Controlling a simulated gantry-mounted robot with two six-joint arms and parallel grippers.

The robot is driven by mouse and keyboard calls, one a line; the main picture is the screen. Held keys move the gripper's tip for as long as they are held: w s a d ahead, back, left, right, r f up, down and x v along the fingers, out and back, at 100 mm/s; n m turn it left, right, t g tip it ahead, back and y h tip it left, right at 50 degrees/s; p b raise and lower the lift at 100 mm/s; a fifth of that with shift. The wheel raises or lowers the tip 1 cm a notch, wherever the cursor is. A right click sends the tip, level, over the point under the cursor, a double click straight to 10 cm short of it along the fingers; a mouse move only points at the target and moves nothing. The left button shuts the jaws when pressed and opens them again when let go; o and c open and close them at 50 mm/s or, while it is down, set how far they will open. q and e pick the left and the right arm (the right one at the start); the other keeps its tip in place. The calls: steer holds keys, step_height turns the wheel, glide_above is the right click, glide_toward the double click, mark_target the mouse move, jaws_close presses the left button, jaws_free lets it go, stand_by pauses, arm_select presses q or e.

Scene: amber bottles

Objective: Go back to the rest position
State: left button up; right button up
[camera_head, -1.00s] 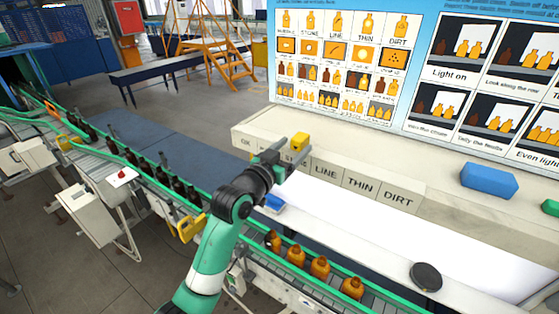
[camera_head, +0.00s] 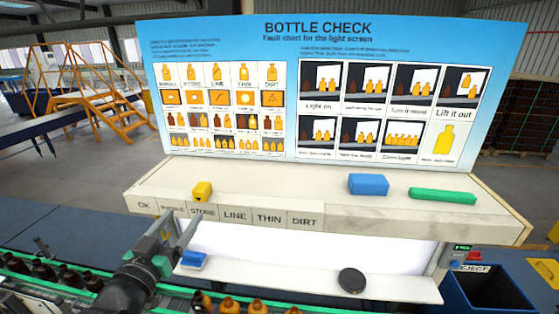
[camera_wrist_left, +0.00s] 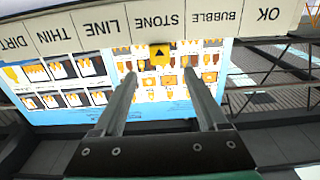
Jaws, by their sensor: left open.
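My left gripper (camera_head: 183,221) is open, in front of the label strip below the STONE label. It holds nothing. Amber bottles (camera_head: 229,304) stand in a row on the conveyor at the bottom edge, below and right of the gripper, partly cut off. My right gripper is not in view.
A yellow block (camera_head: 202,191), a blue block (camera_head: 368,184) and a green block (camera_head: 442,196) sit on the shelf (camera_head: 330,208). A black disc (camera_head: 352,281) and a small blue block (camera_head: 193,259) lie on the lower ledge. A blue reject bin (camera_head: 487,289) stands right.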

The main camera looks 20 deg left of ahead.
arm_select(q)
steer(key=s+d+r+m+t+h+p, duration=0.1)
steer(key=d+r+t+h, duration=0.1)
steer(key=d+r, duration=0.55)
steer(key=s+d+r+m+t+h+p, duration=0.15)
steer(key=d+r, duration=0.35)
steer(key=r, duration=0.5)
steer(key=s+d+r+t+h, duration=0.1)
steer(key=s+d+r+t, duration=0.1)
steer(key=s+r, duration=0.4)
steer(key=s+d+r+t, duration=0.2)
steer(key=s+r+t, duration=0.2)
steer(key=s+r, duration=0.3)
step_height(320, 180, up, 2)
steer(key=shift+h+p, duration=0.3)
steer(key=shift+h, duration=0.05)
